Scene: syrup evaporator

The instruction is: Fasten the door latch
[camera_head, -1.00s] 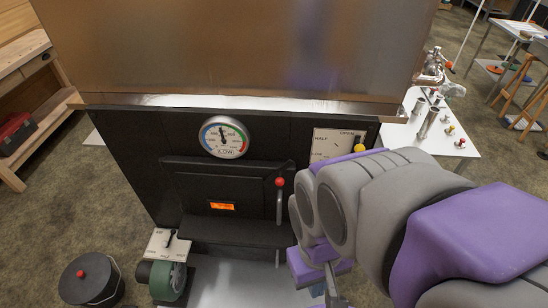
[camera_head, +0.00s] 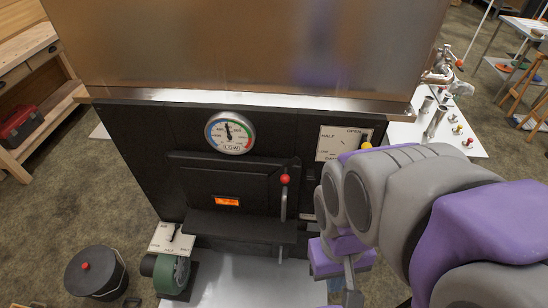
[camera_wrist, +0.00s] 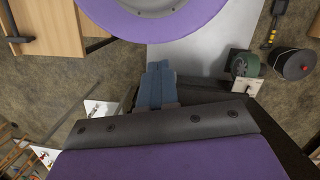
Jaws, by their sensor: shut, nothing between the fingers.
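The black door (camera_head: 232,182) on the front of the evaporator has a small glowing orange window. The door latch (camera_head: 284,203) is a metal lever with a red knob at its top, at the door's right edge. The lever hangs close to vertical, knob up. I cannot tell whether it is engaged. My gripper (camera_head: 345,294) is low and to the right of the latch, apart from it, and partly cut by the frame's bottom. In the wrist view its blue-grey fingers (camera_wrist: 157,68) are together with nothing between them. The latch is not discernible there.
A round gauge (camera_head: 230,132) sits above the door. A damper plate (camera_head: 343,143) with a yellow knob is at the right, partly behind my arm. A green blower (camera_head: 172,274) and a lidded black bucket (camera_head: 95,272) stand at lower left. A black ledge (camera_head: 240,228) juts out below the door.

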